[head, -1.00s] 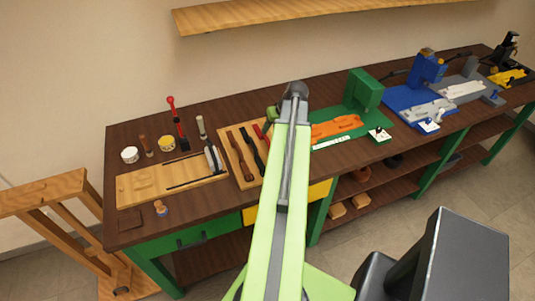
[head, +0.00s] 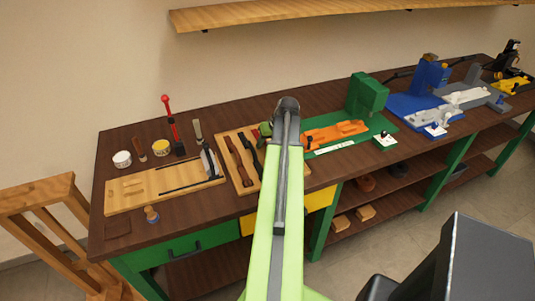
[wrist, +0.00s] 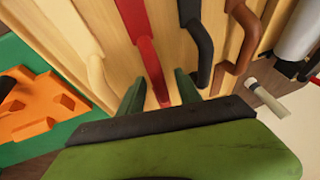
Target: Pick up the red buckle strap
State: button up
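The red buckle strap (wrist: 143,45) lies on a light wooden board in the wrist view, its tail running down between my two fingers. My gripper (wrist: 158,88) is open, with one dark green finger on each side of the strap's lower end. I see no clear contact between the fingers and the strap. In the head view my arm hides most of the strap, and my gripper (head: 265,129) is over the right part of the wooden tray (head: 222,143).
A black strap (wrist: 191,35) and a brown strap (wrist: 242,35) lie right of the red one, a pale strap (wrist: 85,40) left. An orange part (wrist: 35,110) sits on a green base beside the board. A tool board (head: 130,200) is left on the bench.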

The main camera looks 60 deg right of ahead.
grip_shut()
jog(key=shift+r, duration=0.1)
